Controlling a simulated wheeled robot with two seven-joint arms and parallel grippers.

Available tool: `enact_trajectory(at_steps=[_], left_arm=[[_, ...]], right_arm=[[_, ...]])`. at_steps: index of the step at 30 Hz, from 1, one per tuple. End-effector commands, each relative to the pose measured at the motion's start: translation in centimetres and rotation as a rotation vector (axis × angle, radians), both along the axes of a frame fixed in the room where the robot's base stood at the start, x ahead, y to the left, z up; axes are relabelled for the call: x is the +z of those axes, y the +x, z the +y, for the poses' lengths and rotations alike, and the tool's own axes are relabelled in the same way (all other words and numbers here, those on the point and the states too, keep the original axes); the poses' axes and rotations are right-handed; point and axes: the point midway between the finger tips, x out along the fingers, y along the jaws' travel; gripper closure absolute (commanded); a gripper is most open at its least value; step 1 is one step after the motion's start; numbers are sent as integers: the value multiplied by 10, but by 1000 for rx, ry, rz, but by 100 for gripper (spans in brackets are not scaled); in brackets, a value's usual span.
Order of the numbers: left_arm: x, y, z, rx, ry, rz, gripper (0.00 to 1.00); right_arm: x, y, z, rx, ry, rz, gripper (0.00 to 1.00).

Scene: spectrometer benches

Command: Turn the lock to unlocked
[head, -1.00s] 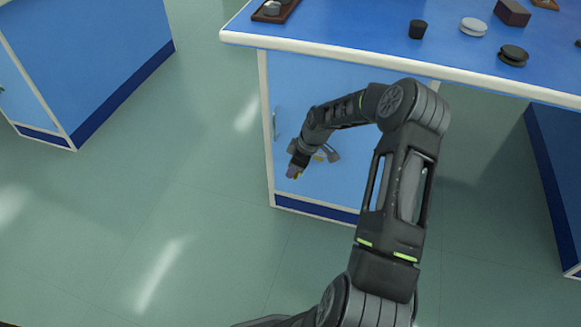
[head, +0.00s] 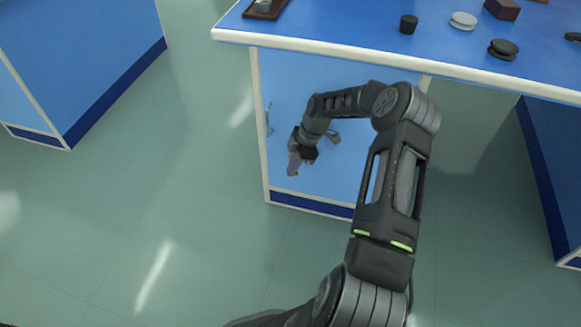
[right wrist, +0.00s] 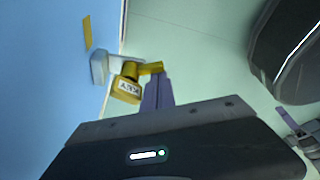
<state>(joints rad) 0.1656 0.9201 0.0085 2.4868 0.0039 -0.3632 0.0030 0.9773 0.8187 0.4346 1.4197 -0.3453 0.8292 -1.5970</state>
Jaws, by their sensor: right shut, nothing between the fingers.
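The lock shows in the right wrist view as a yellow body (right wrist: 126,90) with dark lettering and a yellow arm, next to a pale grey fitting (right wrist: 99,66) at the edge of the blue cabinet (right wrist: 45,90). My right gripper (right wrist: 157,92) is shut and empty, its purple fingertips beside the yellow arm's end. They overlap it in the picture; I cannot tell if they touch. In the head view my right gripper (head: 293,164) is in front of the blue cabinet front (head: 350,175), and the lock cannot be made out there. A purple finger-like part (right wrist: 282,117), perhaps my left gripper, shows at the right wrist view's edge.
A blue-topped bench (head: 340,28) is above the cabinet, carrying a dark cylinder (head: 408,24), discs and a brown block (head: 501,8). A door handle (head: 268,118) is at the cabinet's left edge. Another blue cabinet (head: 85,60) is at left. The floor (head: 180,200) between is clear.

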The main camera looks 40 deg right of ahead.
Motion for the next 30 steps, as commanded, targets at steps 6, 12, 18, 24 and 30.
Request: enact_trajectory(at_steps=[6, 12, 18, 24, 30], left_arm=[[1, 0, 0, 0, 0, 1, 57], [1, 0, 0, 0, 0, 1, 57], [2, 0, 0, -1, 0, 1, 57], [2, 0, 0, 0, -1, 1, 57], [2, 0, 0, -1, -1, 0, 57]], right_arm=[[0, -3, -4, -2, -1, 0, 100], [0, -5, -6, -3, -1, 1, 100], [0, -6, -8, -3, -1, 0, 100], [0, -7, -9, -4, -1, 0, 100], [0, -7, -10, -5, -3, 0, 100]])
